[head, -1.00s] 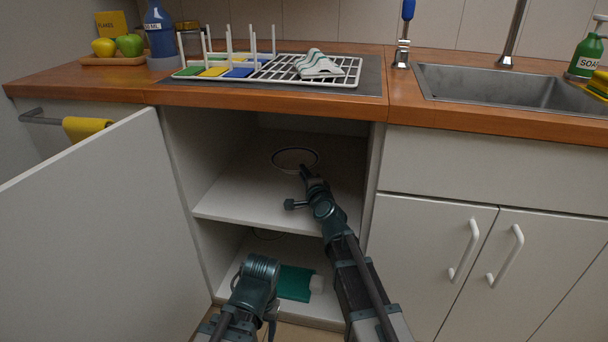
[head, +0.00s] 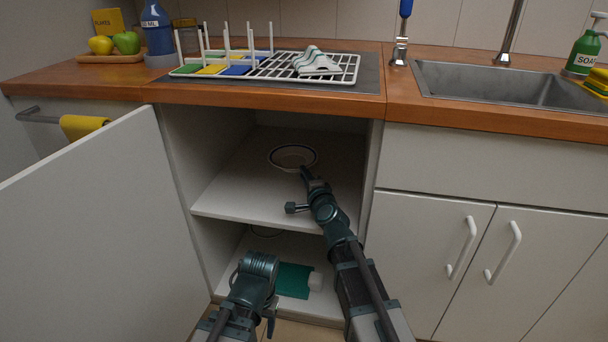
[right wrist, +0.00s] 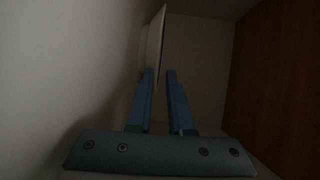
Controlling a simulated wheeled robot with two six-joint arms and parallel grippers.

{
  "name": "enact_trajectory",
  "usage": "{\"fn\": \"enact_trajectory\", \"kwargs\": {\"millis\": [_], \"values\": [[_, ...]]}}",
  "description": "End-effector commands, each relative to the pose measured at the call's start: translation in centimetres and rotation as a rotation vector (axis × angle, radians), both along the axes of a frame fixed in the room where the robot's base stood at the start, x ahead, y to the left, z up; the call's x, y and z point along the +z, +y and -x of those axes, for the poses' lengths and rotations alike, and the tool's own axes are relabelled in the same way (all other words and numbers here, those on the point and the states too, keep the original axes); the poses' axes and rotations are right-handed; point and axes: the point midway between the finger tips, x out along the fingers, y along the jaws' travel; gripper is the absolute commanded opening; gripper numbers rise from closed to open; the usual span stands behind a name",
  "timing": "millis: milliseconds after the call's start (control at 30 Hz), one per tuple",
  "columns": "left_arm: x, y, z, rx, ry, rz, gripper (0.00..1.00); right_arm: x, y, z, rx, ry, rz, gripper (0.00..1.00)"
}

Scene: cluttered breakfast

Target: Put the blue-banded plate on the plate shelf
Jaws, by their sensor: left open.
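The blue-banded plate (head: 293,155) lies flat on the middle shelf (head: 255,190) inside the open cabinet, its pale face up with a dark rim line. My right gripper (head: 304,172) is at the plate's near edge. In the right wrist view the plate (right wrist: 157,40) shows edge-on beyond the fingers, and the right gripper's two fingers (right wrist: 163,78) stand apart with a gap between them. The plate's rim is close to the left finger; contact is hard to judge in the dark. My left gripper (head: 270,322) is low in front of the cabinet, empty and mostly hidden by its own wrist.
The open cabinet door (head: 90,215) stands at left. Above are a dish rack (head: 340,68) and a sink (head: 500,85). The middle shelf is clear left of the plate.

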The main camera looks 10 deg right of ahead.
Motion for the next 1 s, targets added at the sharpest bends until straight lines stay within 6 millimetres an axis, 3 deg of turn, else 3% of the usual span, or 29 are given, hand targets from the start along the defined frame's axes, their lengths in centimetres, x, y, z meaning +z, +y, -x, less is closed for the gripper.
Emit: {"fn": "enact_trajectory", "kwargs": {"millis": [667,867,1000], "values": [[0.1,0.0,0.0,0.000,0.000,0.000,0.61,0.1,-0.2,1.3,0.000,0.000,-0.001,0.19],[0.1,0.0,0.0,0.000,0.000,0.000,0.61,0.1,-0.2,1.3,0.000,0.000,-0.001,0.51],[0.1,0.0,0.0,0.000,0.000,0.000,0.61,0.1,-0.2,1.2,0.000,0.000,-0.001,0.54]]}}
